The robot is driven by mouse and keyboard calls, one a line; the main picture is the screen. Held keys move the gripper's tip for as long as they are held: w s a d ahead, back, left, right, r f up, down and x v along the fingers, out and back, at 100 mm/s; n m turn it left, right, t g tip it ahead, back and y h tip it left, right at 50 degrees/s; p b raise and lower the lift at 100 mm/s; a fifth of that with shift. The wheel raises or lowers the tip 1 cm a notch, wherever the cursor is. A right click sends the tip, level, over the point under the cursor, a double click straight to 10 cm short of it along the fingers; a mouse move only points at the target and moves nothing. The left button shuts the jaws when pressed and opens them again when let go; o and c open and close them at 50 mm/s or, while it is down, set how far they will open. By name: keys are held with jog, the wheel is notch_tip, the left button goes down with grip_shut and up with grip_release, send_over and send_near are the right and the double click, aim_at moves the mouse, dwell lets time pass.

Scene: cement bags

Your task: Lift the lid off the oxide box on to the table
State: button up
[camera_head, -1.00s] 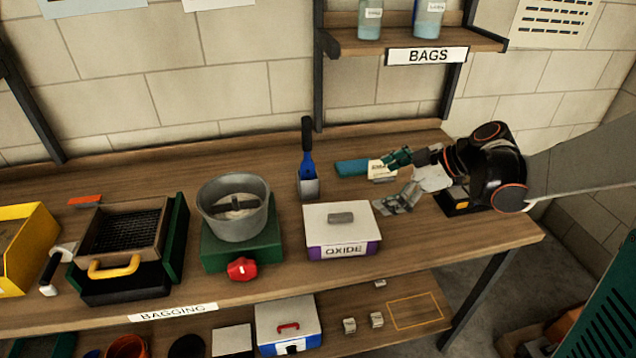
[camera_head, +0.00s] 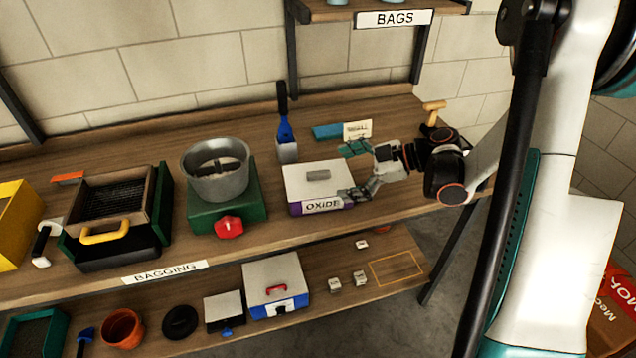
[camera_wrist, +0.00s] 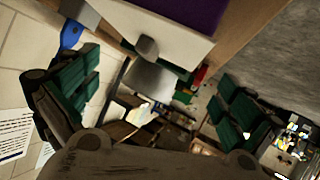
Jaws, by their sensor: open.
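The oxide box (camera_head: 338,205), white with purple at its base and an "OXIDE" label, stands on the table. Its white lid (camera_head: 300,182) is on, with a grey handle (camera_head: 318,175) on top. My gripper (camera_head: 354,170) is open and empty at the box's right side, its fingers spread toward the lid's right edge. I cannot tell whether a finger touches it. In the wrist view, the green-padded fingers (camera_wrist: 158,98) stand wide apart, with the white lid (camera_wrist: 180,42) and purple box (camera_wrist: 190,12) at the top.
A green scale with a metal pot (camera_head: 217,182) stands left of the box. The table (camera_head: 270,228) is clear in front of the box.

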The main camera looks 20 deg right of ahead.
aim_at(310, 183)
jog(key=x, duration=0.1)
jog(key=b+x, duration=0.1)
jog(key=x, duration=0.1)
jog(key=b+x, duration=0.1)
jog(key=x, duration=0.1)
jog(key=shift+s+a, duration=0.15)
jog(key=shift+s, duration=0.1)
jog(key=shift+w+a+f, duration=0.2)
jog(key=shift+a, duration=0.1)
jog(key=shift+r, duration=0.1)
jog(key=c, duration=1.2)
